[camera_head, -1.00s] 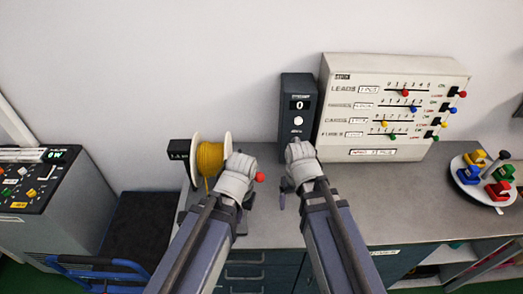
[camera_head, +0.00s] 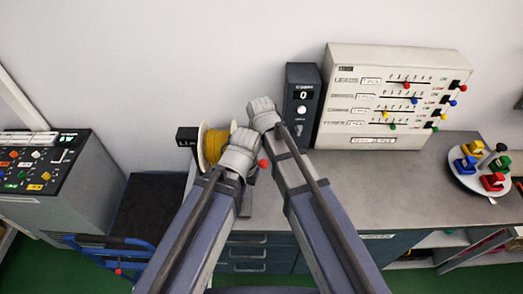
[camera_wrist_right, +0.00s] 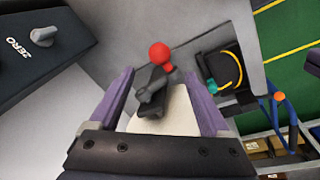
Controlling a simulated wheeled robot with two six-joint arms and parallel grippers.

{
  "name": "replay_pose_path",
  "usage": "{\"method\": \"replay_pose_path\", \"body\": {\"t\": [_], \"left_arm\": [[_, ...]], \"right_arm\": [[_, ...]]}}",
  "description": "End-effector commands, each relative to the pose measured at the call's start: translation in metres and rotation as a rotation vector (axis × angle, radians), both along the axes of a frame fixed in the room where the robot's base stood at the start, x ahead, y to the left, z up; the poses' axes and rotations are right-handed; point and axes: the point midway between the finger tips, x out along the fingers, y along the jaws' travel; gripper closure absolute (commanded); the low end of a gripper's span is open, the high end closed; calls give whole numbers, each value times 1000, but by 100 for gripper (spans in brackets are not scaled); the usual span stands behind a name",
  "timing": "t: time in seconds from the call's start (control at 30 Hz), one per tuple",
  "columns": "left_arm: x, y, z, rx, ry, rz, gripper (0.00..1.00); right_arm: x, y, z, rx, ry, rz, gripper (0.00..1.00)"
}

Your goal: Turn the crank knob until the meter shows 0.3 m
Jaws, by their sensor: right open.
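A yellow cable spool (camera_head: 215,143) with white flanges stands on the counter, partly hidden by my left gripper. A small black meter (camera_head: 187,137) sits at its left; its reading is too small to tell. The crank's red knob (camera_head: 264,163) shows just right of my left gripper (camera_head: 243,138), whose jaws I cannot make out. My right gripper (camera_head: 260,104) is raised behind and right of the spool. In the right wrist view, my right gripper (camera_wrist_right: 166,85) is open, with the dark crank arm (camera_wrist_right: 153,90) between its fingers and the red knob (camera_wrist_right: 160,54) in view; contact cannot be told.
A dark box (camera_head: 303,105) showing 0, marked ZERO in the wrist view, stands close to my right gripper. A slider panel (camera_head: 350,85) stands behind at the right. A round tray (camera_head: 464,180) of coloured pieces is far right. The counter middle (camera_head: 375,185) is clear.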

Motion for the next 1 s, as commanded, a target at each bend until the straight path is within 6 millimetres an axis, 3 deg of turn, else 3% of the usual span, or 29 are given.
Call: {"method": "replay_pose_path", "body": {"t": [0.6,0.97,1.0], "left_arm": [[0,0,-70,1,-1,-7,100],[0,0,-72,1,-1,-9,100],[0,0,-72,1,-1,-8,100]], "right_arm": [[10,1,-70,1,0,5,19],[11,1,-72,0,0,6,19],[10,1,-72,0,0,6,22]]}}
